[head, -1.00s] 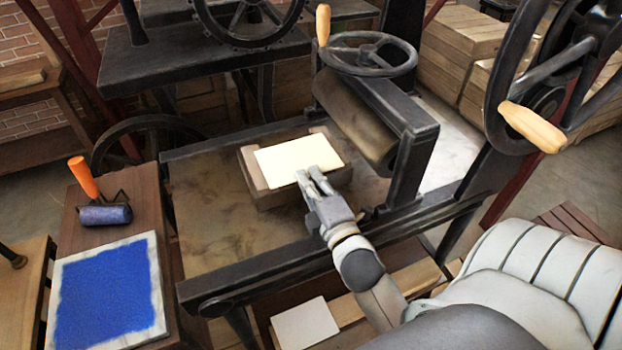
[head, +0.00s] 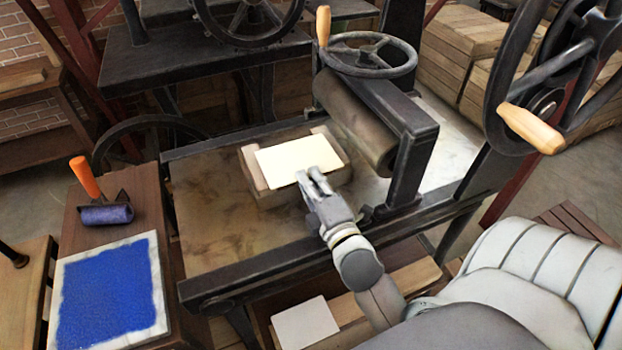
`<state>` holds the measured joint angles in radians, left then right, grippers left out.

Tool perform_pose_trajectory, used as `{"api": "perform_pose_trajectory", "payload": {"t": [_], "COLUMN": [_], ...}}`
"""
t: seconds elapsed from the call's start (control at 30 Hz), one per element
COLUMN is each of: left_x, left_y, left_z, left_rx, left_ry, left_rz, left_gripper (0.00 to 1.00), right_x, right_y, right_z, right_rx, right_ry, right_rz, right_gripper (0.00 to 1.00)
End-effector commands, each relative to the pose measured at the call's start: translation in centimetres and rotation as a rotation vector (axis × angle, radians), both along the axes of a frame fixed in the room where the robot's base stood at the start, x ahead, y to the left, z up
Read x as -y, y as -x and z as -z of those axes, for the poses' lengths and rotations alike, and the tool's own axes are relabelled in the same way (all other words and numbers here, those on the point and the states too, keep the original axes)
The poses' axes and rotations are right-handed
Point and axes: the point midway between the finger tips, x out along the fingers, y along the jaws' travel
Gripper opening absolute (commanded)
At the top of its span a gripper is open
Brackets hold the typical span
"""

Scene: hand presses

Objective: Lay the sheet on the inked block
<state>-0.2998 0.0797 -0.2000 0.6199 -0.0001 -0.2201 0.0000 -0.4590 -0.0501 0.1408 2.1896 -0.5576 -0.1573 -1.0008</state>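A cream sheet (head: 298,157) lies flat over the wooden block (head: 252,172) on the press bed. The block's left edge and corner pieces show past the sheet, and its top face is hidden under it. My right gripper (head: 314,178) is at the sheet's near edge, with its fingertips over or at that edge. I cannot tell whether the fingers are closed on the paper. My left gripper is not in view.
The press bed (head: 215,235) is bare around the block. The roller (head: 350,120) and its handwheel (head: 368,55) stand just behind and right. A blue-inked slab (head: 108,295) and an orange-handled brayer (head: 106,214) lie at left. A pale sheet (head: 305,323) lies below the press.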

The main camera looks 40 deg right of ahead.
Motion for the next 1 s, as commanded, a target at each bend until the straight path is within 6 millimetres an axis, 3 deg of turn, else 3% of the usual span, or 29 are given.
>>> {"api": "perform_pose_trajectory", "payload": {"t": [0.03, 0.93, 1.0], "left_x": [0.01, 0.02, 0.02], "left_y": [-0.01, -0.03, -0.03], "left_z": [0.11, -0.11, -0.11], "left_rx": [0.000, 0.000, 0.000], "left_ry": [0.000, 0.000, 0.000], "left_rz": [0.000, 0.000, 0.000], "left_gripper": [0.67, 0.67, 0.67], "right_x": [0.11, 0.11, 0.11], "right_y": [0.24, 0.24, 0.24], "right_z": [1.80, 1.96, 1.96], "right_rx": [-0.040, -0.040, -0.040], "right_ry": [-0.011, -0.010, -0.010], "right_rz": [0.008, 0.008, 0.008], "right_gripper": [0.00, 0.00, 0.14]}}
